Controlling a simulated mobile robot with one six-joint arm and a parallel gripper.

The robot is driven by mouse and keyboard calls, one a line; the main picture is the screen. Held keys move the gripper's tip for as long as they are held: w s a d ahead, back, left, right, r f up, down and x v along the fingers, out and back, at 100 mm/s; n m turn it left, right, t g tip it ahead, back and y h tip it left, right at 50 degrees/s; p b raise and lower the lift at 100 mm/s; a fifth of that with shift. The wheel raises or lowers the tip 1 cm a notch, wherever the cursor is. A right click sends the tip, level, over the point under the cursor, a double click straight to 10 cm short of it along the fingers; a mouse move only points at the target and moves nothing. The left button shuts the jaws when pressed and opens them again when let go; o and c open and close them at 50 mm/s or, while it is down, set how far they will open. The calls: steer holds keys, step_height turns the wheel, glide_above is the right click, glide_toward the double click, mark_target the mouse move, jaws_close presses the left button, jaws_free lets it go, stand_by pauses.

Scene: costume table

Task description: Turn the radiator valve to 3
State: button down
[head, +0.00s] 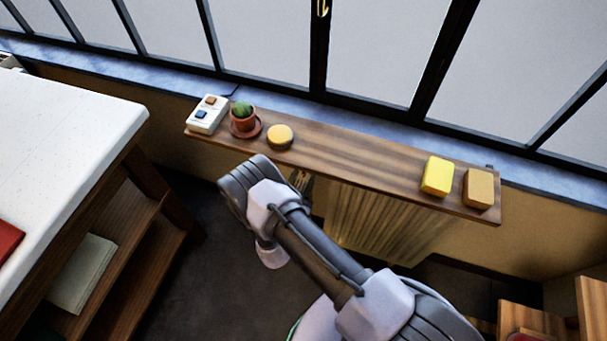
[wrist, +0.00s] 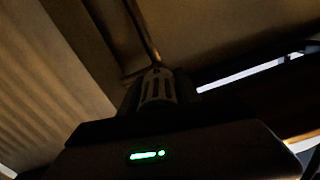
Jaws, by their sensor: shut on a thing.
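The radiator (head: 385,225) stands under the wooden shelf against the wall; its ribbed panel also shows at the left of the wrist view (wrist: 45,80). The radiator valve (wrist: 156,86) is a ribbed light and dark knob below a thin pipe in the wrist view. My gripper (wrist: 157,100) is shut on the valve, with its dark fingers at either side of it. The dark gripper body with a green light covers the lower part. No number or mark on the valve can be read. In the head view my arm reaches down beside the radiator's left end.
The shelf (head: 340,155) above carries a white box (head: 207,115), a potted cactus (head: 243,117), a round yellow-topped thing (head: 280,136), a yellow block (head: 437,176) and a tan block (head: 479,188). A white-topped table (head: 70,130) stands at left. Dark floor lies between.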

steer(key=m+p, duration=0.2)
steer(key=m, duration=0.3)
steer(key=shift+r, duration=0.1)
steer(key=shift+m+p, duration=1.15)
steer(key=shift+m, duration=0.75)
steer(key=c, duration=0.9)
jaws_free()
steer(key=shift+o, duration=0.2)
steer(key=shift+s, duration=0.1)
